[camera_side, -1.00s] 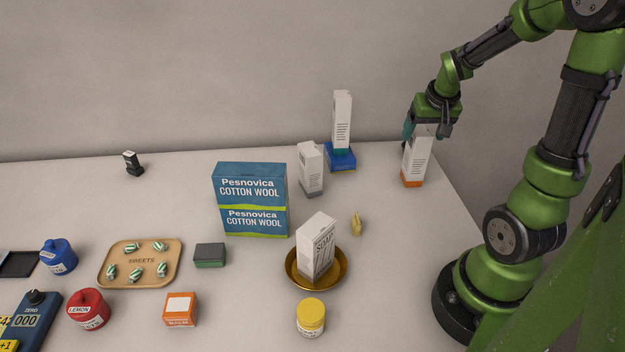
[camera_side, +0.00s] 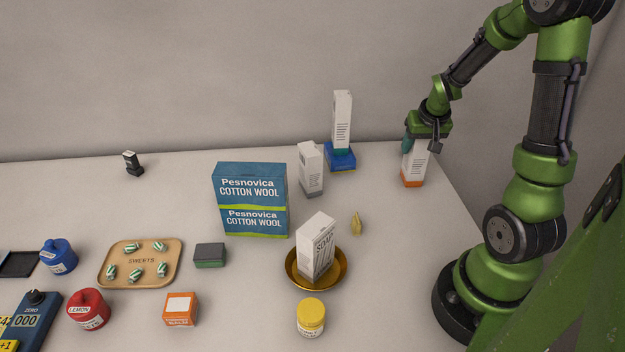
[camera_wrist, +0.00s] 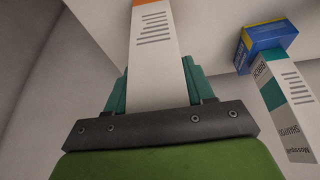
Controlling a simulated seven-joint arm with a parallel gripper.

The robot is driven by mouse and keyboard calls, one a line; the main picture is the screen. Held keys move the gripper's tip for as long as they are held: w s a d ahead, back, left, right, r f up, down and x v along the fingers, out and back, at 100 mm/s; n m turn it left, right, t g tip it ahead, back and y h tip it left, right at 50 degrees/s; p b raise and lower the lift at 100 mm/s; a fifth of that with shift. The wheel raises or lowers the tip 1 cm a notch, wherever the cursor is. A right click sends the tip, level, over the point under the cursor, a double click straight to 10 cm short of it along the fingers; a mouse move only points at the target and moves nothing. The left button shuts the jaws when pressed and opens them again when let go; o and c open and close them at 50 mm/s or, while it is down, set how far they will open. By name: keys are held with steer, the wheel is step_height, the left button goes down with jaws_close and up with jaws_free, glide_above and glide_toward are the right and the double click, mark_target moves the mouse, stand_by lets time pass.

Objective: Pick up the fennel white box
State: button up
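A tall white box with an orange base (camera_side: 413,173) stands upright at the right back of the counter. Its printing is too small to read as fennel in the side view, and the wrist view shows its white face and orange end (camera_wrist: 155,45). My gripper (camera_side: 421,146) is over its top, with the teal fingers (camera_wrist: 156,88) on either side of the box. The fingers look very close to its sides, but I cannot tell whether they press on it. The box's upper end is partly hidden by the gripper.
A white box with a grey base (camera_side: 311,169) and a white-and-teal box (camera_side: 342,125) on a blue box (camera_side: 341,158) stand to the left. Cotton wool boxes (camera_side: 251,200) and a brass dish (camera_side: 341,279) with a soap box are nearer.

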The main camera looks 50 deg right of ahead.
steer(key=c, duration=0.4)
